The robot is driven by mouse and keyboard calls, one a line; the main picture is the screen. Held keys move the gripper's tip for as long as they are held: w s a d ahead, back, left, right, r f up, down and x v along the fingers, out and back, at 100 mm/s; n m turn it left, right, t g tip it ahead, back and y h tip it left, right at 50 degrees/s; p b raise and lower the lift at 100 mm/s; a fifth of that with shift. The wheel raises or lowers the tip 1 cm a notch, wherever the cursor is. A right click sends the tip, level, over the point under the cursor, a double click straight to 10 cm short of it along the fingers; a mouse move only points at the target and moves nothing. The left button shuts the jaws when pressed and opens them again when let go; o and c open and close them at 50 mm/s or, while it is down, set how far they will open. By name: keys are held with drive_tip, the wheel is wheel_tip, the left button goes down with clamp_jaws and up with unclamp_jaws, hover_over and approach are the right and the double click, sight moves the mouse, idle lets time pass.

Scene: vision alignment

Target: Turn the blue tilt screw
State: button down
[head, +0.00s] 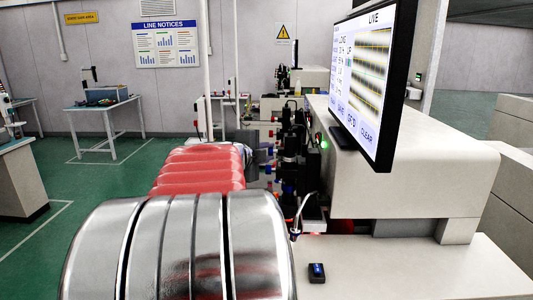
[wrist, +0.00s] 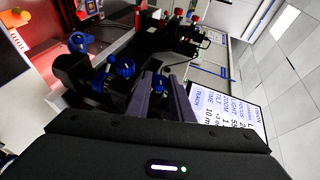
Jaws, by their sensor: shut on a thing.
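My gripper (wrist: 160,82) reaches into the dark adjustment stage (wrist: 72,70). Its two grey fingers are closed on a small part, which looks to be the blue tilt screw; the fingers mostly hide it. Other blue knobs stand close by to the left of the fingers: a ribbed one (wrist: 122,67), one farther left (wrist: 80,42) and one lower down (wrist: 100,83). In the head view, my silver and red arm covers much of the stage (head: 292,160), and the fingertips cannot be made out there.
A monitor (head: 366,80) with a live striped picture stands right of the stage; it also shows in the wrist view (wrist: 232,125). A pale machine housing (head: 430,165) lies behind it. Red knobs (wrist: 196,18) stand at the stage's far end. A small dark device (head: 317,272) lies on the bench.

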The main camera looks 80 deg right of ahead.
drive_tip(key=shift+s+d+r+n+y, duration=0.1)
drive_tip(key=shift+r+n+y, duration=0.1)
drive_tip(key=shift+y, duration=0.5)
drive_tip(key=shift+r+n+y, duration=0.1)
drive_tip(key=shift+n+y, duration=0.1)
drive_tip(key=shift+y, duration=0.5)
drive_tip(key=shift+d+r+n+y, duration=0.1)
drive_tip(key=shift+n+y, duration=0.05)
drive_tip(key=shift+y, duration=0.55)
drive_tip(key=shift+d+r+n+y, duration=0.1)
drive_tip(key=shift+n+y, duration=0.05)
drive_tip(key=shift+y, duration=0.55)
drive_tip(key=shift+d+r+n+g+y, duration=0.15)
drive_tip(key=shift+n+g+y, duration=0.1)
drive_tip(key=shift+y, duration=0.7)
drive_tip(key=shift+d+n+g+y, duration=0.15)
drive_tip(key=shift+n+y, duration=0.1)
drive_tip(key=shift+y, duration=0.7)
drive_tip(key=shift+d+n+y, duration=0.15)
drive_tip(key=shift+n+y, duration=0.15)
drive_tip(key=shift+y, duration=1)
drive_tip(key=c, duration=1.6)
unclamp_jaws()
drive_tip(key=shift+o, duration=0.2)
drive_tip(key=shift+w, duration=0.2)
